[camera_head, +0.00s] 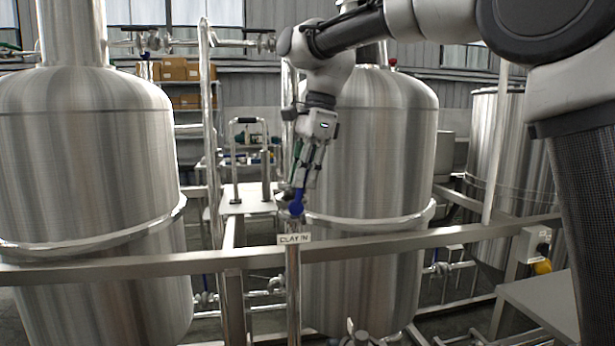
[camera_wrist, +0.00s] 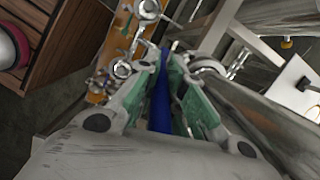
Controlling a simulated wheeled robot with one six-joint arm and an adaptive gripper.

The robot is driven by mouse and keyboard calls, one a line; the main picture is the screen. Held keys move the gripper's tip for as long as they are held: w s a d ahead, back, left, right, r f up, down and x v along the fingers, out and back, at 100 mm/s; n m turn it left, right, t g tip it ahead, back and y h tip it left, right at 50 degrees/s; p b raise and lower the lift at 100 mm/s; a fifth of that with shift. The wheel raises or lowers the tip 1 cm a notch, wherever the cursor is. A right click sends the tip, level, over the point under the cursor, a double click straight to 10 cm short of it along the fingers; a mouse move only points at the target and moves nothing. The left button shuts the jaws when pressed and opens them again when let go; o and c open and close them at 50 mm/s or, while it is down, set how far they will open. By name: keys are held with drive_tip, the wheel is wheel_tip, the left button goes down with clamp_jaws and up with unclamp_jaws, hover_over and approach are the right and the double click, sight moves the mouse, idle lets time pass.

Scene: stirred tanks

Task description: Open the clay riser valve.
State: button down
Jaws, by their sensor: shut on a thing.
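The clay riser valve has a blue handle (camera_head: 296,203) at the top of a thin vertical pipe (camera_head: 293,285) in the head view. A sign reading "CLAY IN" (camera_head: 295,239) sits just below it at the rail. My gripper (camera_head: 300,190) reaches down from above, in front of the middle tank, and is shut on the blue handle. In the wrist view the blue handle (camera_wrist: 160,100) lies lengthwise between the green-padded fingers of my gripper (camera_wrist: 175,75). The valve body is mostly hidden by the fingers and handle.
Large steel tanks stand at left (camera_head: 90,150), middle (camera_head: 385,160) and right (camera_head: 505,150). A horizontal steel rail (camera_head: 420,240) crosses in front of them. A grey table (camera_head: 545,300) is at the lower right. A cart with an upright handle (camera_head: 250,200) stands behind the gripper.

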drive_tip(key=shift+a, duration=0.1)
idle(0.3)
drive_tip(key=c, duration=1.6)
unclamp_jaws()
drive_tip(key=shift+o, duration=0.7)
drive_tip(key=shift+w+r, duration=0.15)
drive_tip(key=shift+r, duration=0.35)
drive_tip(key=v, duration=1.1)
